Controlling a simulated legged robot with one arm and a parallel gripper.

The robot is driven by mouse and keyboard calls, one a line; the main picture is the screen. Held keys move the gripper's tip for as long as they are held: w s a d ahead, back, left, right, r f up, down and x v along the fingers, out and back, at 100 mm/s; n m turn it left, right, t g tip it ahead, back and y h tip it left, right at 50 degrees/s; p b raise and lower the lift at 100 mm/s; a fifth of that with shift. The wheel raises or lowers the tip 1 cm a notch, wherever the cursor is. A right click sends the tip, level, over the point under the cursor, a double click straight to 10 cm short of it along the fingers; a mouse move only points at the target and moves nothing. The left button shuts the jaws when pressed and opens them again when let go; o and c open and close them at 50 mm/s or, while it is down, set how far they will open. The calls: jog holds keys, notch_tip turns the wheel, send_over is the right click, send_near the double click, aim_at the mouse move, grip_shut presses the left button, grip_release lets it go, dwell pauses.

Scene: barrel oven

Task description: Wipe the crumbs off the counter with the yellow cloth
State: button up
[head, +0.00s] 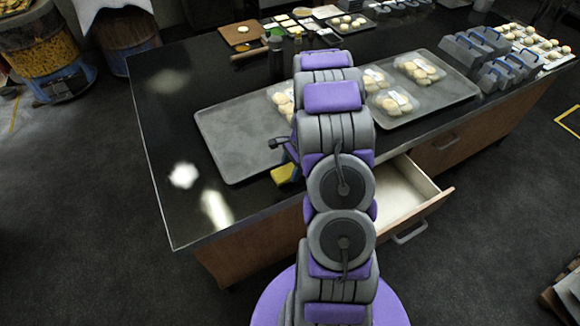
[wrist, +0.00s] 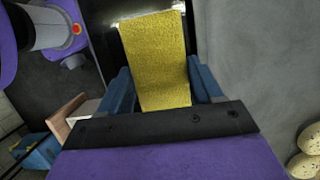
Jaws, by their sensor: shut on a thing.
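The yellow cloth (wrist: 155,50) hangs between the blue fingers of my gripper (wrist: 161,88) in the wrist view. The fingers are shut on it, and its free end extends upward in that picture. In the head view a small part of the cloth (head: 285,173) shows left of my arm, by the front edge of the tray; my arm hides most of my gripper. The black counter (head: 165,130) is bare and glossy at its left end. Bright patches there look like reflections. I cannot make out crumbs, and I cannot tell whether the cloth touches the counter.
A large grey tray (head: 230,140) lies left of my arm; another tray (head: 440,92) with bagged buns lies right. An open drawer (head: 405,195) juts from the counter front. Grey-blue tins (head: 475,50), a cutting board (head: 243,32) and dark bottles (head: 275,58) stand farther back.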

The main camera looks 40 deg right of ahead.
aim_at(293, 185)
jog(key=shift+a+f, duration=0.3)
jog(key=shift+a, duration=0.05)
jog(key=shift+s, duration=0.85)
jog(key=shift+s+a+p, duration=0.15)
jog(key=shift+s+p, duration=0.05)
jog(key=shift+s, duration=0.35)
jog(key=shift+s+a+p, duration=0.15)
jog(key=shift+s+p, duration=0.05)
jog(key=shift+s, duration=0.35)
jog(key=shift+s+d+p, duration=0.25)
jog(key=shift+d+p, duration=0.25)
jog(key=shift+d, duration=0.55)
jog(key=shift+w+d+p, duration=0.3)
jog(key=shift+w+p, duration=0.35)
jog(key=shift+w, duration=0.35)
jog(key=shift+w+d+p, duration=0.25)
jog(key=shift+w+p, duration=0.4)
jog(key=shift+w, duration=0.35)
jog(key=shift+s+d+p, duration=0.25)
jog(key=shift+d+p, duration=0.15)
jog(key=shift+d, duration=0.6)
jog(key=shift+s+a+f, duration=0.1)
jog(key=shift+s+a, duration=0.2)
jog(key=shift+s, duration=0.75)
jog(key=shift+s+a, duration=0.25)
jog(key=shift+s, duration=0.75)
